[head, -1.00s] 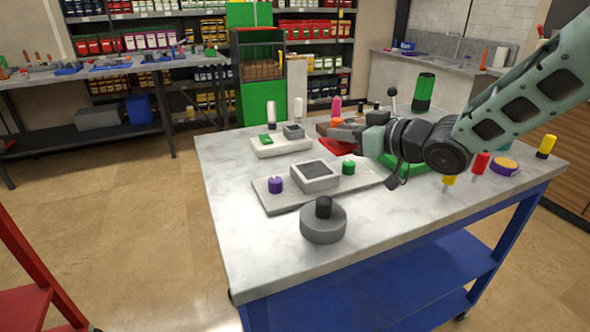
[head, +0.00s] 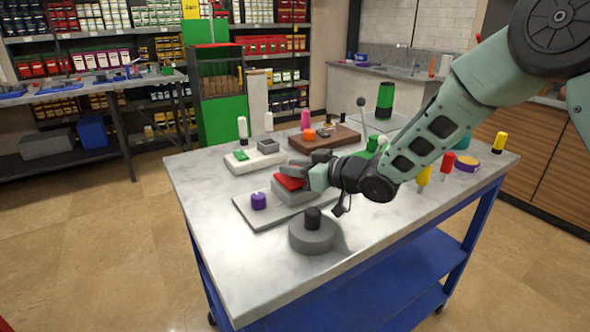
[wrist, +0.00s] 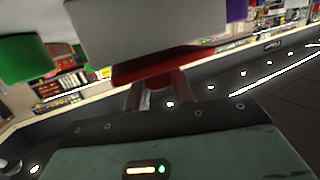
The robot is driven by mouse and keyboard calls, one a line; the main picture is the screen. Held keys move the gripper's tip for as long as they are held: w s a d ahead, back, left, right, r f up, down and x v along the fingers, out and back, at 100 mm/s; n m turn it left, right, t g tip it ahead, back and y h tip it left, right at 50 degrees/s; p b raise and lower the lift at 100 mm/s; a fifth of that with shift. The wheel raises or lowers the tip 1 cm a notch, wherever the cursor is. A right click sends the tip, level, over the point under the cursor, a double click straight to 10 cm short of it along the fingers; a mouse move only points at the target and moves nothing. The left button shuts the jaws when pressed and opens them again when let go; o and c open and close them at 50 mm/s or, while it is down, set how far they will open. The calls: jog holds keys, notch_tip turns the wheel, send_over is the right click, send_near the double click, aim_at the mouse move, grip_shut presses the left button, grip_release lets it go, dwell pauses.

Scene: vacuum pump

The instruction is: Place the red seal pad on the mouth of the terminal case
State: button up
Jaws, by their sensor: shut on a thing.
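The terminal case (head: 291,197) is a grey box on a grey base plate (head: 265,219). I cannot tell whether pad and case touch. My gripper (head: 303,172) comes in from the right above the case, shut on the pad. In the wrist view, the fingers (wrist: 157,90) hold the red pad (wrist: 155,69) against or very near the case's edge, with the case (wrist: 150,32) filling the top. The mouth is hidden by pad and gripper.
A purple knob (head: 259,201) stands left of the case on the plate; a green one (wrist: 24,58) shows in the wrist view. A grey round part with a black knob (head: 313,231) stands in front. A white tray (head: 256,160) and brown board (head: 325,140) lie behind.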

jog(key=shift+f, duration=0.25)
jog(key=shift+f, duration=0.1)
jog(key=shift+f, duration=0.15)
jog(key=o, duration=1)
